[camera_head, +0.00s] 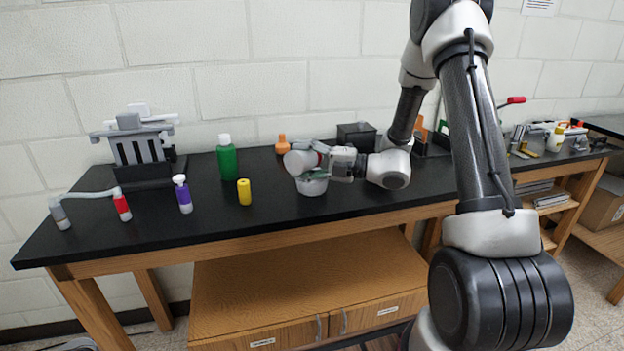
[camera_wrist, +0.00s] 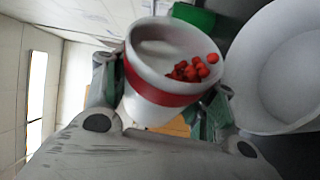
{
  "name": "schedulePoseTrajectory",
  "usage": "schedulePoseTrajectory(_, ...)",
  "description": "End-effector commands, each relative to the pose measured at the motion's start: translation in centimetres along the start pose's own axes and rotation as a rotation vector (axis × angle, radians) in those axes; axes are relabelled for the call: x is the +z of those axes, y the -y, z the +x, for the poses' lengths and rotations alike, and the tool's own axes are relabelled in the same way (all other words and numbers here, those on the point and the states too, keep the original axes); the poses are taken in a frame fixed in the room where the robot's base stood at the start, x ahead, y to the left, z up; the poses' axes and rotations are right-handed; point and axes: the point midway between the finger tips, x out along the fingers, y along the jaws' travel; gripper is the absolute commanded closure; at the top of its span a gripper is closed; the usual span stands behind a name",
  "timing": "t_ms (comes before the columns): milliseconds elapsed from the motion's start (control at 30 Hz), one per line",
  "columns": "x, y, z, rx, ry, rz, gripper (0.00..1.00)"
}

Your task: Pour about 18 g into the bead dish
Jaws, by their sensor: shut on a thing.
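My gripper (camera_wrist: 165,95) is shut on a white cup (camera_wrist: 140,108) with a red band, one finger on each side. Red beads (camera_wrist: 187,72) lie inside the cup, gathered at the side of its mouth nearer the dish. The white bead dish (camera_wrist: 268,85) is beside the cup in the wrist view; the part of its inside that shows looks empty. In the head view, my gripper (camera_head: 335,163) holds the cup (camera_head: 298,161) strongly tilted above the dish (camera_head: 313,187) on the black bench. No falling beads can be made out.
On the black bench (camera_head: 110,225), a green bottle (camera_head: 227,158), a yellow cylinder (camera_head: 244,191) and a purple bottle (camera_head: 182,195) stand left of the dish. An orange bottle (camera_head: 282,145) and a dark box (camera_head: 356,136) are behind. A grey rack (camera_head: 140,150) stands farther left.

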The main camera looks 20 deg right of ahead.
Motion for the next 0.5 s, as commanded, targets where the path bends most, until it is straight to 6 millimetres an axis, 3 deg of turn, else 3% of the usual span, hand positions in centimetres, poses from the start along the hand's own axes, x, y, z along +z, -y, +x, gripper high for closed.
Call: schedulePoseTrajectory(500,0.11,-0.15,-0.04,0.012,0.0,0.028,0.69)
